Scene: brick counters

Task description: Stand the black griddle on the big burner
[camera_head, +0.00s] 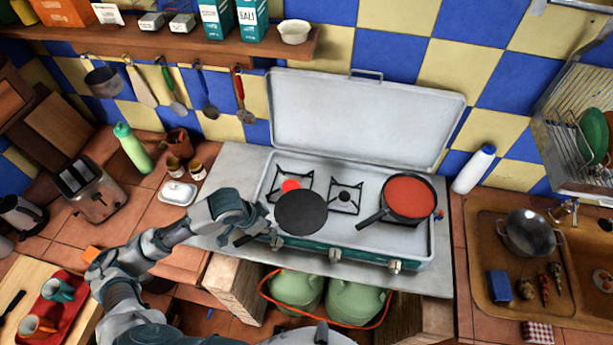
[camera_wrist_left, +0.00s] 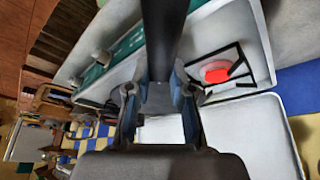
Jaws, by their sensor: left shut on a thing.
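The round black griddle (camera_head: 300,213) is in front of the left burner (camera_head: 290,186), covering the stove's front left part in the head view. That burner has a red centre and a black grate. It also shows beside the dark griddle handle (camera_wrist_left: 163,40) in the left wrist view, with its red centre (camera_wrist_left: 216,73) clear. My left gripper (camera_head: 254,220) is shut on the griddle, at its handle. Whether the griddle touches the stove is hard to tell. My right gripper is not in view.
A smaller burner (camera_head: 345,197) is bare in the middle of the stove (camera_head: 366,248). A pan with red contents (camera_head: 408,197) stands on the right. The raised lid (camera_head: 360,118) stands behind. A white butter dish (camera_head: 178,192) is left of the stove.

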